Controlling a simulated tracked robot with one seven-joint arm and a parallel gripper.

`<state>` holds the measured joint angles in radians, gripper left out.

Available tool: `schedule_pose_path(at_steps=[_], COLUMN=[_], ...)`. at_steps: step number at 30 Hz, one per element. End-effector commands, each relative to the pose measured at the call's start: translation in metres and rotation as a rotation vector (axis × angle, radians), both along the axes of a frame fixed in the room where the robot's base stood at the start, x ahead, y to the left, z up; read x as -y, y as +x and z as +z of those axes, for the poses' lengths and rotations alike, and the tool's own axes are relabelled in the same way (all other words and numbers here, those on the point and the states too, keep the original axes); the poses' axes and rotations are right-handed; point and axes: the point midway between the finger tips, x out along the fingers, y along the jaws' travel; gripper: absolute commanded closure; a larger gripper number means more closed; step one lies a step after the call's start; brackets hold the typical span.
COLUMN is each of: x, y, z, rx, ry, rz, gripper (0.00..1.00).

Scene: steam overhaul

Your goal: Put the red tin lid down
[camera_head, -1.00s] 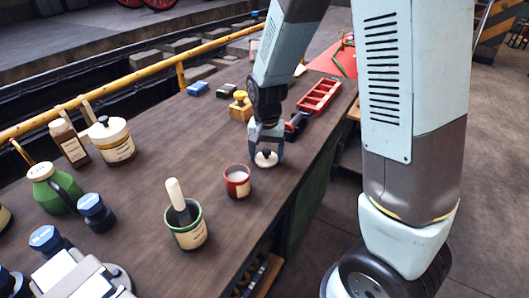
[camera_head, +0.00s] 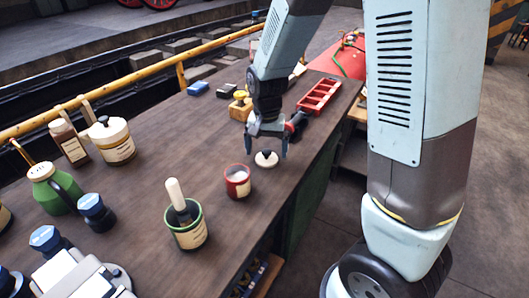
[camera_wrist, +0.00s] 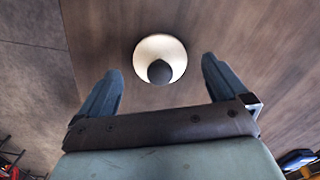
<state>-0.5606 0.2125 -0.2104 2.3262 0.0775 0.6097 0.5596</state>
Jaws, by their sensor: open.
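The lid (camera_head: 266,159) is a cream disc with a dark knob, lying flat on the dark wooden bench just right of the open red tin (camera_head: 237,181). The tin is upright with pale contents and no lid on it. My gripper (camera_head: 267,149) is open and empty, above and slightly behind the lid. In the wrist view the lid (camera_wrist: 160,58) shows beyond the fingertips of my gripper (camera_wrist: 162,75), between their lines and apart from both.
A green tin with a brush (camera_head: 187,228) stands in front of the red tin. A red compartment tray (camera_head: 318,96) and a yellow-topped block (camera_head: 240,105) lie behind my gripper. A cream lidded jar (camera_head: 113,140) is at left. The bench's right edge is close to the lid.

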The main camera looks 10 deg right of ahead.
Motion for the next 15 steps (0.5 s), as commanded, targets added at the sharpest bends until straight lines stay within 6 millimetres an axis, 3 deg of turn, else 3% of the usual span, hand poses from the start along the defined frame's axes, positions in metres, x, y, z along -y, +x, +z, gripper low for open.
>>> schedule_pose_path(at_steps=[9,15], x=[0.0,-0.001], y=[0.001,0.0], z=[0.061,0.089], rx=[0.005,0.002], ry=[0.002,0.001], rz=[0.001,0.001], gripper=[0.0,0.0])
